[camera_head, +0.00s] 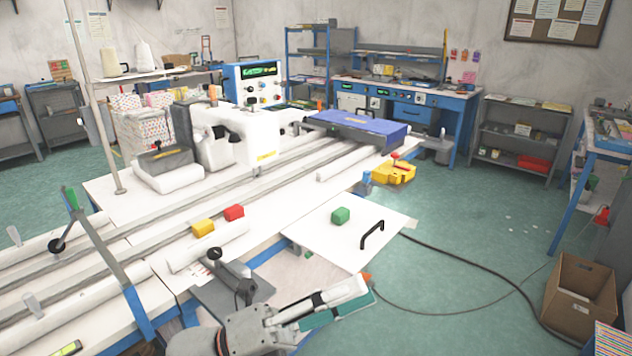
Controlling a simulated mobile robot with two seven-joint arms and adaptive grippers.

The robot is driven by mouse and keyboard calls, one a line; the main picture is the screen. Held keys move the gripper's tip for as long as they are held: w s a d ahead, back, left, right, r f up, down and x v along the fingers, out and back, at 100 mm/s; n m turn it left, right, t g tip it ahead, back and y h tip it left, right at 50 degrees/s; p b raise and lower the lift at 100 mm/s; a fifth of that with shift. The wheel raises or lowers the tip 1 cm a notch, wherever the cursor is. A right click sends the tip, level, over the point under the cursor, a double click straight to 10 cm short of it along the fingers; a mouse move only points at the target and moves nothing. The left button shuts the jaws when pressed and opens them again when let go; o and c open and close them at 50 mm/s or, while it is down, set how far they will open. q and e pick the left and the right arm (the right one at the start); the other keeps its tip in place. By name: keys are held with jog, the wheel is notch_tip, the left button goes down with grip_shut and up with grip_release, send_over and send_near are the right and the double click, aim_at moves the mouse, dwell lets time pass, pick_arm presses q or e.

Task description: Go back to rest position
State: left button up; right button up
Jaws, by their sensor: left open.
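My left gripper (366,290) reaches in at the bottom middle, with a pale finger and a teal finger pointing right. It appears empty and hangs in front of the white panel's near edge, apart from the blocks. My right gripper is out of view. A green block (341,216) lies on the white panel (330,240) beside a black handle (372,235). A red block (234,212) and a yellow block (203,228) lie side by side on the white machine table to the left.
A white sewing machine (235,135) and a blue flat box (357,127) stand on the long railed table. A cable (480,270) crosses the green floor near a cardboard box (578,295). Floor right of my gripper is otherwise open.

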pick_arm(q)
jog(key=w+a+f+n+t+y, duration=0.4)
jog(key=a+f+n+t+y, duration=0.2)
jog(key=f+n, duration=0.5)
jog(key=w+a+f+n+t+y, duration=0.4)
jog(key=a+f+n+t+y, duration=0.3)
jog(key=n, duration=0.6)
jog(key=s+a+f+n+g+y, duration=0.2)
jog(key=s+a+f+n, duration=0.1)
jog(key=f, duration=0.5)
jog(key=s+a+f+n+g+y, duration=0.2)
jog(key=s+a+f+n, duration=0.2)
jog(key=f, duration=0.5)
jog(key=s+a+f+n+g+y, duration=0.1)
jog(key=s+a+f+n+y, duration=0.1)
jog(key=s+a+f, duration=0.3)
notch_tip(320, 180, down, 3)
jog(key=shift+s+f+n+g+y, duration=0.2)
jog(key=shift+s+n+g+y, duration=0.2)
jog(key=shift+s+n, duration=0.45)
